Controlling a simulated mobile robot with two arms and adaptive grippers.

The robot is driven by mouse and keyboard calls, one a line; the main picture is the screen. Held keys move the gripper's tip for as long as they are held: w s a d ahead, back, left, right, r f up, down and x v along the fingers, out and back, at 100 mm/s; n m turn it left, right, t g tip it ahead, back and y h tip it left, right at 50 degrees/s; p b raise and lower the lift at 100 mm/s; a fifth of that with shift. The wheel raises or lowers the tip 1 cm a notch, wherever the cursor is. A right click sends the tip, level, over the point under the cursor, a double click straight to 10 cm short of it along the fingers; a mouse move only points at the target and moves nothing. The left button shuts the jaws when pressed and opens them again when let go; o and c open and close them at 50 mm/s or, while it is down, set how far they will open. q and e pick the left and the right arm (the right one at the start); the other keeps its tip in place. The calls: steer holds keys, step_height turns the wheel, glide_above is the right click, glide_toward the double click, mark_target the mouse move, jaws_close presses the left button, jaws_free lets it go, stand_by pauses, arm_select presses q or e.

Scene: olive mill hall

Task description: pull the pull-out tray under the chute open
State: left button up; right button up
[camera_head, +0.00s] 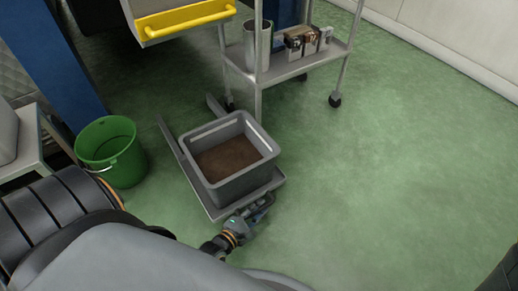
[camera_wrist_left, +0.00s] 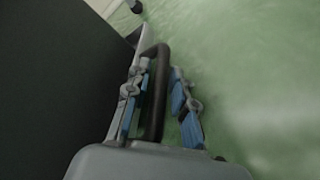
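The grey pull-out tray (camera_head: 213,208) stands out over the green floor on its rails (camera_head: 178,150). A grey bin (camera_head: 240,183) with brown material in it sits on the tray. My left gripper (camera_head: 259,207) is low at the tray's front edge. In the left wrist view, the black handle (camera_wrist_left: 163,75) lies between the two blue-padded fingers of my left gripper (camera_wrist_left: 160,108). A gap shows between the handle and the right finger; the left finger is close beside the handle, and contact is unclear. My right gripper is not in view.
A green bucket (camera_head: 111,151) stands left of the tray. A wheeled trolley (camera_head: 298,67) with a metal cylinder (camera_head: 257,45) and small boxes stands behind. A panel with a yellow bar (camera_head: 187,18) is at the top. The floor to the right is clear.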

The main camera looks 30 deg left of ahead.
arm_select(q)
steer(key=shift+o, duration=0.2)
step_height(320, 180, up, 10)
steer(key=shift+r, duration=0.1)
stand_by(0.6)
stand_by(0.3)
